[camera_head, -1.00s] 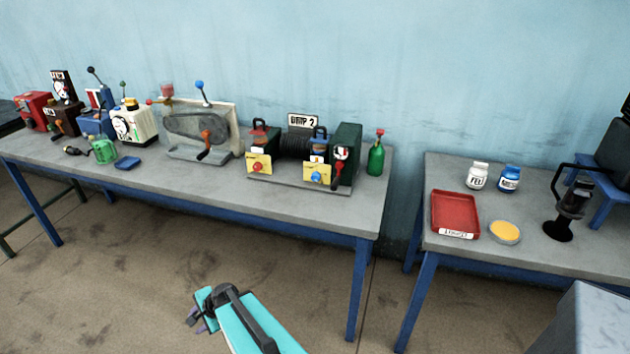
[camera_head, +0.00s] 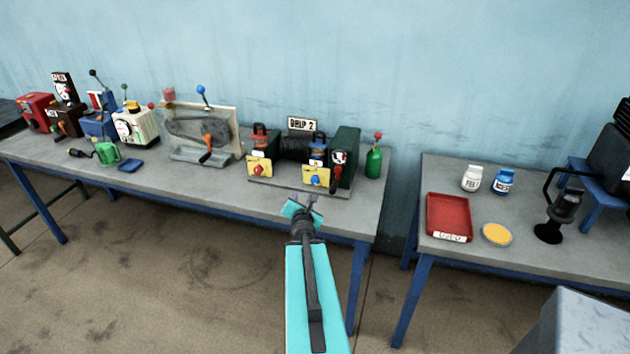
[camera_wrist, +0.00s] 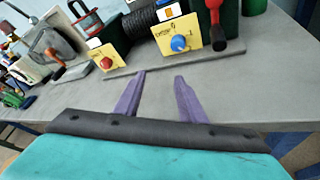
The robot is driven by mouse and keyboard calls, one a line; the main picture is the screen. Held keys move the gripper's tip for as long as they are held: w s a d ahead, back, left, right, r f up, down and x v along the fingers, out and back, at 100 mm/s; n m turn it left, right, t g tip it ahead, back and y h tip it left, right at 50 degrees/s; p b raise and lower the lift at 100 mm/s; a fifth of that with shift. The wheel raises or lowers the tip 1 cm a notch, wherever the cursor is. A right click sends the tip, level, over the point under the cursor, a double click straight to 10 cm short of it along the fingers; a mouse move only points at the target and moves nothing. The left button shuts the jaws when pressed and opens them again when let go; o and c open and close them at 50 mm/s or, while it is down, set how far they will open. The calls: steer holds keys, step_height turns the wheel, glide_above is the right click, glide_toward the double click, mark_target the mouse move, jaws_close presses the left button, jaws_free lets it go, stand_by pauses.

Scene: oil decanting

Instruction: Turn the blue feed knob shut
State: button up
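The blue feed knob (camera_head: 315,180) is on the front of a yellow plate (camera_head: 322,186) at the right of the pump unit on the long table. In the wrist view the blue knob (camera_wrist: 179,43) is on its yellow plate (camera_wrist: 191,33), ahead of the fingers. A similar yellow plate with a red knob (camera_head: 256,169) is to its left. My gripper (camera_head: 305,198) is in front of and a little below the blue knob, near the table's front edge. Its two purple fingers (camera_wrist: 160,83) are apart with nothing between them. They do not touch the knob.
A red-handled lever (camera_wrist: 215,28) is close to the right of the blue knob. A green bottle (camera_head: 374,160) stands right of the unit. The tabletop (camera_head: 225,181) in front of the unit is clear. A second table holds a red tray (camera_head: 449,217).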

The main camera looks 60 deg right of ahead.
steer(key=s+d+m, duration=0.1)
steer(key=s+d+r+m, duration=0.1)
steer(key=s+g+h, duration=0.1)
steer(key=shift+s+d+r+m, duration=0.15)
steer(key=shift+d+r+m, duration=0.15)
steer(key=shift+d+m, duration=0.1)
steer(key=shift+w+a, duration=0.15)
steer(key=shift+w, duration=0.2)
